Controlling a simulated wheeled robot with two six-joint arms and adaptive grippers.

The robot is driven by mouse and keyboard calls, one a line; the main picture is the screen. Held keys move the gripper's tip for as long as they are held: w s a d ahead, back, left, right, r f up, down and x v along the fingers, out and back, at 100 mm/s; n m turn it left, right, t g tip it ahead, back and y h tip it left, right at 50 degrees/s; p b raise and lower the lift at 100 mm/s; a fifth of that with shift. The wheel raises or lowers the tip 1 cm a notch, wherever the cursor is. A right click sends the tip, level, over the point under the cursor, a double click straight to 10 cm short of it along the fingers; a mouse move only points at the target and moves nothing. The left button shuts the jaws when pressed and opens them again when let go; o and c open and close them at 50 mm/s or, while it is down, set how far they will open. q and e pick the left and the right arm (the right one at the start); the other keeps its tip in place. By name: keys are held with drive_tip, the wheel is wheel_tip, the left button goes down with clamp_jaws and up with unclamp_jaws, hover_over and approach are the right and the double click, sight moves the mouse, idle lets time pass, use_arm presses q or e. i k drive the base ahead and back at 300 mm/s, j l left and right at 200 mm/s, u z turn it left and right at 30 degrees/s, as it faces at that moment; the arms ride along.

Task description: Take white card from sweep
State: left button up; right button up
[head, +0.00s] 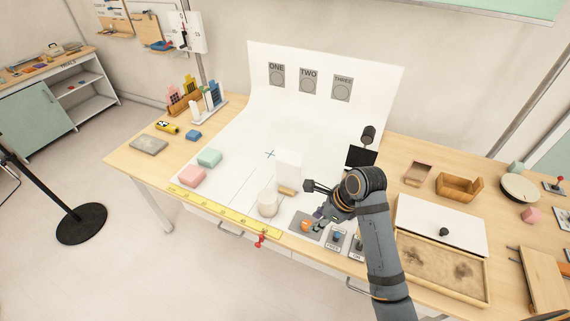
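The white sweep (240,147) is a large sheet that covers the middle of the table and curves up at the back. The white card (288,162) stands upright on it, near the middle. A small tan block (287,190) lies at the foot of the card. My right gripper (309,186) is just right of the card's lower part and points left toward it. A small gap seems to lie between them. Its fingers are small and dark here, so I cannot tell whether they are open. My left gripper is out of view.
A white cylinder (267,204) stands in front of the card, with a yellow ruler (225,212) along the front edge. Pink (192,176) and green (209,157) blocks sit to the left. A black panel (361,157) stands behind my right arm. The sweep's back left is clear.

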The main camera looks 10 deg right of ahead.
sight(287, 162)
drive_tip(key=i, duration=1.05)
